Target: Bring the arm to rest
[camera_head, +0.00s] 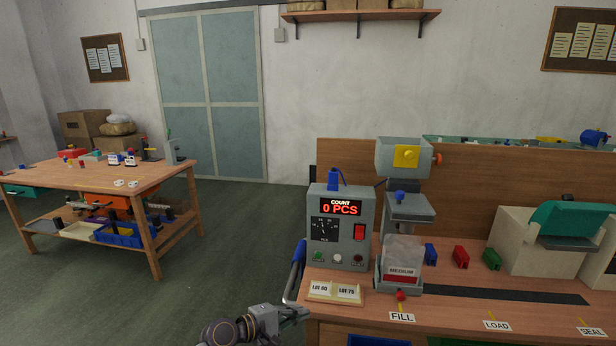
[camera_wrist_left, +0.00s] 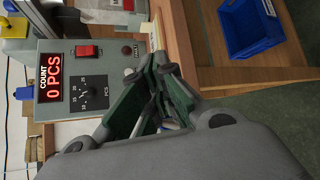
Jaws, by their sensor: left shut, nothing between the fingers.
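In the head view the counter box (camera_head: 341,228) reads 0 PCS and stands on the bench beyond the gripper. I cannot tell whether the gripper touches the bench edge. My right gripper is not in view.
A lot card holder (camera_head: 335,292) lies on the bench near the gripper. A blue handle (camera_head: 296,262) is at the bench's left side. A blue bin (camera_wrist_left: 250,28) shows in the wrist view. Open floor (camera_head: 235,235) lies left of the bench, before a wooden table (camera_head: 150,178).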

